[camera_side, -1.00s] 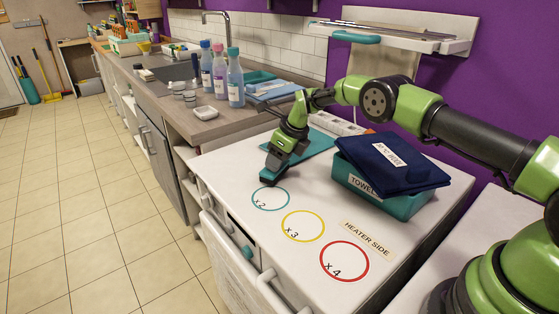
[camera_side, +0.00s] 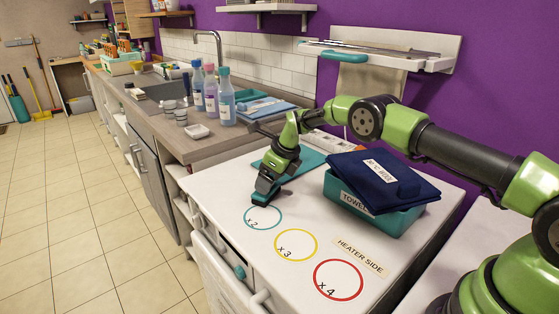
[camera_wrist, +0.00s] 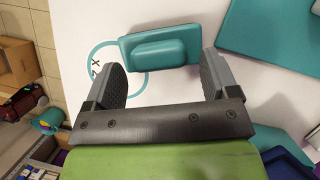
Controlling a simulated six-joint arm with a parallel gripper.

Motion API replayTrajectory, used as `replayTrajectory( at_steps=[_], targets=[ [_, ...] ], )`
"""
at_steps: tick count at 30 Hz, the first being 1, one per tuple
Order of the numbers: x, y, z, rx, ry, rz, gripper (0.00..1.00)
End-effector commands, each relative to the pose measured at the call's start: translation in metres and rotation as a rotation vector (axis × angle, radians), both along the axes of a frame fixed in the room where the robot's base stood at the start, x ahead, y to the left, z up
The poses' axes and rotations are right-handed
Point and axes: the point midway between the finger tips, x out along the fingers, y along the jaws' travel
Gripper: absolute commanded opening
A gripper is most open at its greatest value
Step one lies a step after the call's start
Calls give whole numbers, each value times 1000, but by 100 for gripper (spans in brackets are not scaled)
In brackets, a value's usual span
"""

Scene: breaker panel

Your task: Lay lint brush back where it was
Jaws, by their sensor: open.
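The lint brush appears to be the teal block with a raised rounded grip (camera_wrist: 160,46) in the wrist view. It lies on the white top, at the edge of the teal "x 2" ring (camera_wrist: 100,58). My gripper (camera_wrist: 163,75) is open, with one dark finger on each side of the brush and white surface showing between the brush and the left finger. The right finger is close to the brush's end; I cannot tell if they touch. In the side view my gripper (camera_side: 264,192) is low, just behind the "x 2" ring (camera_side: 262,217), and hides most of the brush.
A teal mat (camera_side: 306,160) lies behind my gripper. A teal towel basket (camera_side: 395,225) with a folded navy cloth (camera_side: 375,177) on top stands to the right. Yellow (camera_side: 295,245) and red (camera_side: 338,279) rings mark clear white surface in front.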

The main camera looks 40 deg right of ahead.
Motion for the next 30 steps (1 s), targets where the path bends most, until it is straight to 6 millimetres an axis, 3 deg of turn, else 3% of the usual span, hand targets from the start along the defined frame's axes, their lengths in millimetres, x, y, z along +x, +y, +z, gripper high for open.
replayTrajectory(
  at_steps=[7,18,30],
  targets=[
    [-11,-5,30,-1,-2,-2,80],
    [-35,-15,92,-1,-3,-1,80],
    [-43,-16,113,-9,-8,24,80]
  ],
)
